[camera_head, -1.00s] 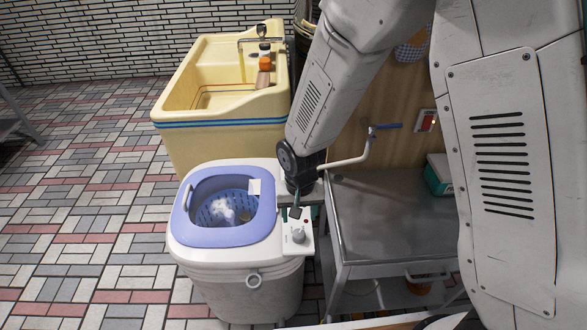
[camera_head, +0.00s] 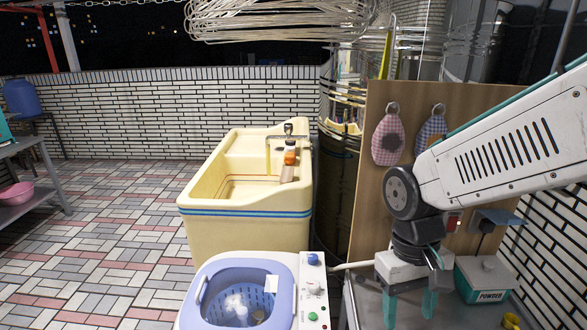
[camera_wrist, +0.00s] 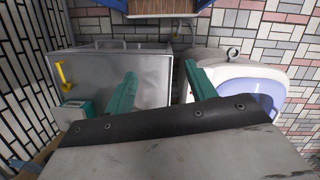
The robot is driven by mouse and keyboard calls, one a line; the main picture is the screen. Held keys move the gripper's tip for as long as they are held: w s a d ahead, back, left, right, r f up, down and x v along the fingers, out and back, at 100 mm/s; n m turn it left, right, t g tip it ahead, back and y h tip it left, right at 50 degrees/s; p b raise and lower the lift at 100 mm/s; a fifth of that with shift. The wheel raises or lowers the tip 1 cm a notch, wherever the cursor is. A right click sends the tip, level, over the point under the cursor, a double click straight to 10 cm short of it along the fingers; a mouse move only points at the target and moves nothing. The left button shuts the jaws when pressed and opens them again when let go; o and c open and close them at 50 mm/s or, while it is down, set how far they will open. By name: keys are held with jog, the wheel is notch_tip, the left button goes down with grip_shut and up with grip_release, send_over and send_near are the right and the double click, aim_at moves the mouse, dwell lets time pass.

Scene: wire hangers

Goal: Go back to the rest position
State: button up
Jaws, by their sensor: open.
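My gripper (camera_head: 409,308) hangs fingers-down over the grey metal table at the right, with its two teal fingers apart and nothing between them. In the wrist view my gripper (camera_wrist: 163,88) also shows open and empty, with the metal table top (camera_wrist: 108,75) below and to its left. My arm comes in from the right edge and is bent at a dark joint above the table. A cluster of wire hangers (camera_head: 275,22) hangs at the top of the head view, well away from my gripper.
A washing machine (camera_head: 310,290) with a blue opening stands left of the table. A yellow sink (camera_head: 245,208) is behind it. A teal-and-white POWDER box (camera_head: 487,280) sits right of my gripper. A wooden panel (camera_head: 362,215) with two hanging mitts stands behind.

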jog(key=s+d+r+m+t, duration=0.2)
jog(key=s+d+r+t, duration=0.1)
jog(key=s+d+r, duration=0.4)
notch_tip(320, 180, up, 4)
jog(key=shift+s+d+f+t+y, duration=0.25)
jog(key=shift+s+t+y, duration=0.15)
jog(key=shift+s, duration=0.1)
dwell(1.4)
